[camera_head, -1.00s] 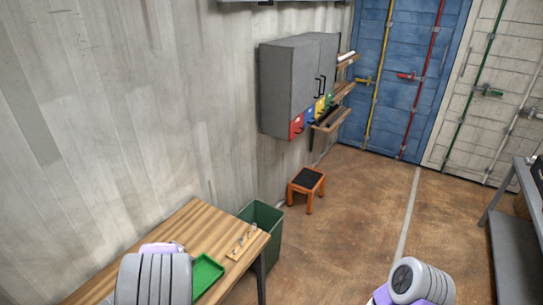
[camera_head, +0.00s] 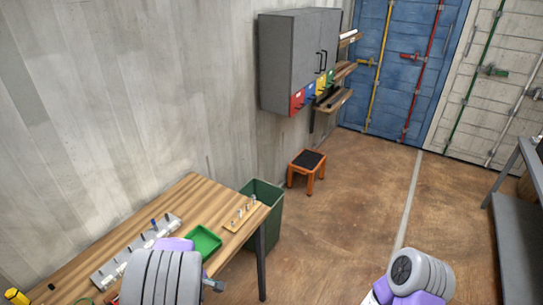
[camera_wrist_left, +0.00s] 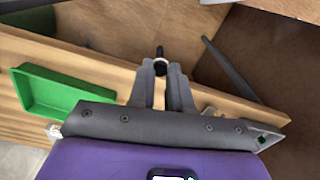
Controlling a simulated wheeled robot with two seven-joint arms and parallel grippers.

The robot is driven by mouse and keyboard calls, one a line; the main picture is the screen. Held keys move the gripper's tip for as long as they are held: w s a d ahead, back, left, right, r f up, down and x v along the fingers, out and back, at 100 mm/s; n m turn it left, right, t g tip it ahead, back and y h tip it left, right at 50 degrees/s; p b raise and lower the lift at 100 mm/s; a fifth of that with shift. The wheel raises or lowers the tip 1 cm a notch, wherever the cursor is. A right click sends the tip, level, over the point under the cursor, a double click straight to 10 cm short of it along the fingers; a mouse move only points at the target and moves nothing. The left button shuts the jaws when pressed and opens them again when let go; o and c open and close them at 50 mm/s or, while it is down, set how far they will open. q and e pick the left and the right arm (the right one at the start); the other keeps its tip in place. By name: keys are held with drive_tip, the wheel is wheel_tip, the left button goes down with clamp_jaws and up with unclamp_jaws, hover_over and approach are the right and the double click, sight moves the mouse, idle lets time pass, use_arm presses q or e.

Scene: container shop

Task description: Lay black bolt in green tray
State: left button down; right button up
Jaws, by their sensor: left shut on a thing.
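The green tray (camera_head: 204,242) lies on the wooden table, and it also shows at the left in the left wrist view (camera_wrist_left: 62,94). My left gripper (camera_wrist_left: 161,72) is shut on the black bolt (camera_wrist_left: 160,54), whose dark end sticks out past the fingertips beside a pale ring. In the wrist view the bolt is to the right of the tray, apart from it, over or near the table's edge. The fingers hide the rest of the bolt. Of my right arm only a link shows in the head view; its gripper is out of view.
A wooden block with upright pegs (camera_head: 240,214) stands next to the tray on the table (camera_head: 188,200). A grey rack (camera_head: 118,262) holds several items at the left. A green bin (camera_head: 268,208) stands beyond the table's end, and an orange stool (camera_head: 306,172) is on the floor.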

use_arm(q)
drive_tip(key=s+d+f+m+b, duration=0.1)
drive_tip(key=d+f+m+b, duration=0.3)
drive_tip(key=f+m+b, duration=0.4)
drive_tip(key=m, duration=0.5)
drive_tip(key=shift+s+d+f+m, duration=0.2)
drive_tip(key=shift+f+m, duration=0.1)
drive_tip(key=shift+f, duration=0.1)
use_arm(e)
wheel_tip(320, 180, down, 9)
drive_tip(key=s, duration=0.1)
drive_tip(key=shift+s+d+r+n, duration=0.15)
drive_tip(key=shift+d+n, duration=0.15)
use_arm(q)
drive_tip(key=shift+w, duration=0.1)
use_arm(e)
drive_tip(key=shift+s+g, duration=0.15)
drive_tip(key=shift+g, duration=0.15)
